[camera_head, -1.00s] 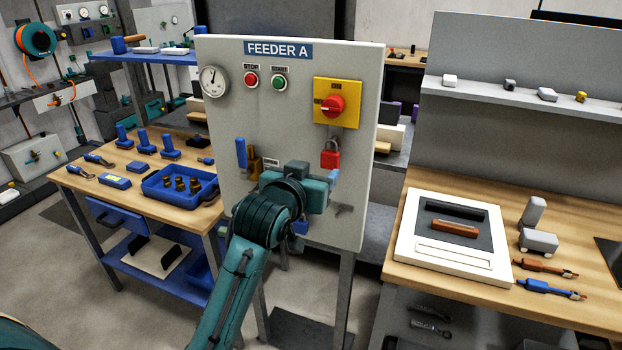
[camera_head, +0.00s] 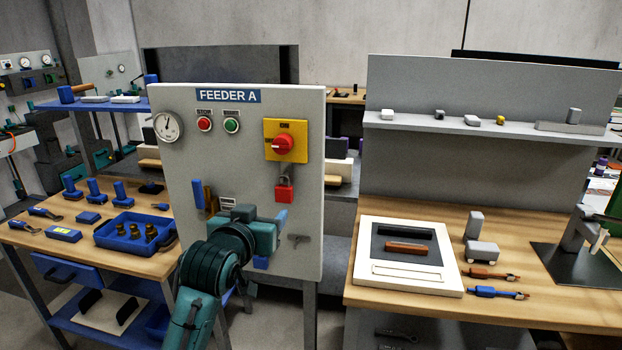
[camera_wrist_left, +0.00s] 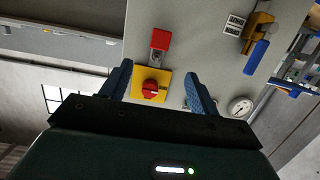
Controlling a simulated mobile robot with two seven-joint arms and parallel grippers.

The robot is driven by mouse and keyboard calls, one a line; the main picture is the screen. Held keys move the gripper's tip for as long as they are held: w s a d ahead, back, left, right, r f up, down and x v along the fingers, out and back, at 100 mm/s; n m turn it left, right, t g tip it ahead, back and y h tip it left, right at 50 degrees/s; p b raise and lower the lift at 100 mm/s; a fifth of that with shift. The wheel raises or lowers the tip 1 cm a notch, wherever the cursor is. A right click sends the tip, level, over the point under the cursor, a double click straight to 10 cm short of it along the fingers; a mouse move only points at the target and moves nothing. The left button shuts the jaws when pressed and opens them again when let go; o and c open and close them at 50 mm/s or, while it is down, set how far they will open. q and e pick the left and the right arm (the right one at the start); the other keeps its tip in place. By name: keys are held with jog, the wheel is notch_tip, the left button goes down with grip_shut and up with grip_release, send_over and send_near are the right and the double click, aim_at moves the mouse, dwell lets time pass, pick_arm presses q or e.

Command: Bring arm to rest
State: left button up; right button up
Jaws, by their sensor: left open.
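My left arm reaches up in the head view. Its teal left gripper (camera_head: 273,240) with blue fingers is open and empty, in front of the lower part of the grey FEEDER A panel (camera_head: 240,145). A red padlock (camera_head: 284,193) hangs under the yellow switch plate with a red knob (camera_head: 283,143), above the gripper. In the left wrist view, the open fingers (camera_wrist_left: 158,82) frame the yellow plate (camera_wrist_left: 138,88), with the red padlock (camera_wrist_left: 161,40) beyond it. No contact with the panel can be made out. My right gripper is not in view.
A wooden bench at left holds a blue tray (camera_head: 108,233) and several blue tools. A bench at right holds a white board (camera_head: 368,262), grey blocks and tools. A blue-handled part (camera_head: 197,195) and a gauge (camera_head: 169,126) are on the panel.

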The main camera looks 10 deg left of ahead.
pick_arm(q)
jog(key=s+d+f+m+g+h, duration=0.1)
jog(key=s+f, duration=0.3)
jog(key=f, duration=0.5)
jog(key=s+f+g, duration=0.1)
jog(key=s+f, duration=0.3)
jog(key=f, duration=0.6)
jog(key=s+d+f+g, duration=0.1)
jog(key=s+f+g, duration=0.1)
jog(key=s+f, duration=0.6)
jog(key=s+f+m+g+h, duration=0.1)
jog(key=s+f, duration=0.7)
jog(key=s, duration=0.4)
jog(key=shift+s+d+g, duration=0.25)
jog(key=shift+d+g, duration=0.15)
